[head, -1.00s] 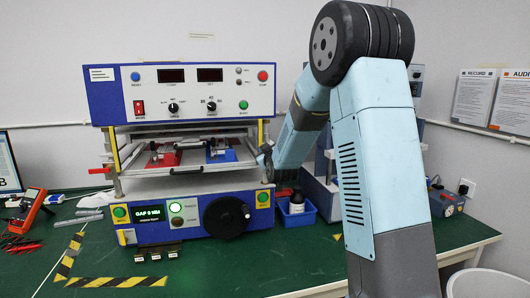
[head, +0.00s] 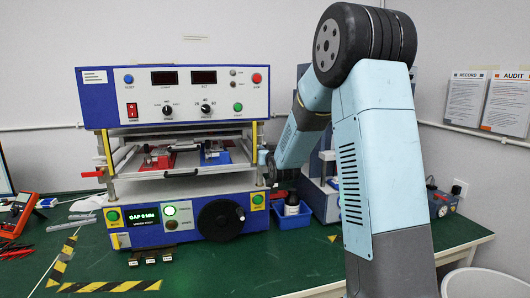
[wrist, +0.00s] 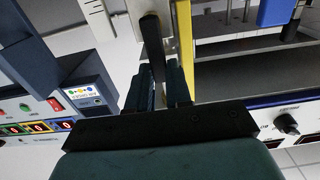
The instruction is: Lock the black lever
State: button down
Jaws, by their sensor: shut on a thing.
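The black lever (wrist: 151,45) shows in the wrist view as a dark bar, running from the top centre down between my fingers, beside a yellow strip. My gripper (wrist: 164,82) is shut on its lower end. In the head view my gripper (head: 271,165) is at the right side of the blue and white test machine (head: 215,92), level with its middle tray. The lever cannot be made out there, as my wrist and fingers cover that spot.
A black round knob (head: 221,218) is on the machine's lower front. A blue bin (head: 290,217) with a dark bottle stands right of it, below my gripper. Another blue machine stands behind my arm. A multimeter (head: 20,212) lies at the left. The green table (head: 225,270) is mostly clear in front.

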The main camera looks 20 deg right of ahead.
dwell(0.4)
jog(key=c, duration=1)
grip_release()
jog(key=shift+c, duration=0.2)
jog(key=s, duration=1.4)
jog(key=shift+w, duration=0.1)
jog(key=s+a+r+g, duration=0.1)
jog(key=s+g, duration=1.1)
jog(key=s, duration=2.3)
jog(key=shift+a+r, duration=0.3)
jog(key=shift+a, duration=0.3)
